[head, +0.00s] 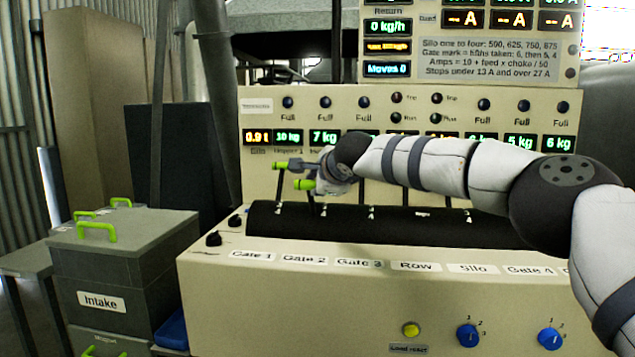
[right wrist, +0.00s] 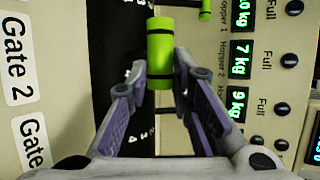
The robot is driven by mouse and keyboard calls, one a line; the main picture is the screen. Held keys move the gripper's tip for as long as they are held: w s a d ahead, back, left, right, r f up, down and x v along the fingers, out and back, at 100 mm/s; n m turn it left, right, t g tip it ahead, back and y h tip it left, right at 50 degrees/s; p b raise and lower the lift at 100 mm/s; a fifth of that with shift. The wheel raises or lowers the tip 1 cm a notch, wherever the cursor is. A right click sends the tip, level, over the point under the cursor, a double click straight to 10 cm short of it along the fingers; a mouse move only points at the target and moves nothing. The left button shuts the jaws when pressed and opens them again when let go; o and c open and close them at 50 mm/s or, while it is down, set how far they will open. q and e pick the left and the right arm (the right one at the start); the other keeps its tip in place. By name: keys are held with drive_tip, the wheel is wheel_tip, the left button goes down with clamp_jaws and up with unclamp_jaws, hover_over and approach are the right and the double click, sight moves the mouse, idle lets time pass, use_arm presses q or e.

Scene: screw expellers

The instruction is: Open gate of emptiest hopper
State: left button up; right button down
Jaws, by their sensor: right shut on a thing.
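The beige console (head: 400,275) has a black curved strip with gate levers and labels Gate 1 (head: 253,255), Gate 2 (head: 305,259), Gate 3 and Gate 4. My right gripper (head: 322,176) is shut on the green lever handle (head: 303,184) that lines up with Gate 2. In the right wrist view the handle (right wrist: 160,52) lies between the fingers, beyond the Gate 2 label (right wrist: 18,60). Hopper displays read 10 kg (head: 287,137), 7 kg (head: 322,137) and, at right, 5 kg (head: 519,143) and 6 kg (head: 558,143). My arm partly hides others; the wrist view shows 9 kg (right wrist: 237,101). My left gripper is out of view.
Another green lever handle (head: 280,165) stands close left of the gripper. Blue knobs (head: 467,335) and a yellow button (head: 410,330) sit on the console front. A grey Intake box (head: 125,260) stands at left. An upper panel (head: 470,60) carries written rules.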

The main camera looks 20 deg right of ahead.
drive_tip(key=shift+a+f, duration=0.1)
drive_tip(key=shift+f, duration=1.05)
drive_tip(key=c, duration=1.4)
unclamp_jaws()
drive_tip(key=shift+s+r, duration=0.1)
drive_tip(key=shift+s, duration=0.1)
drive_tip(key=shift+c, duration=0.2)
drive_tip(key=shift+w+r, duration=0.1)
drive_tip(key=shift+r, duration=0.3)
drive_tip(key=v, duration=1.2)
drive_tip(key=shift+r, duration=0.1)
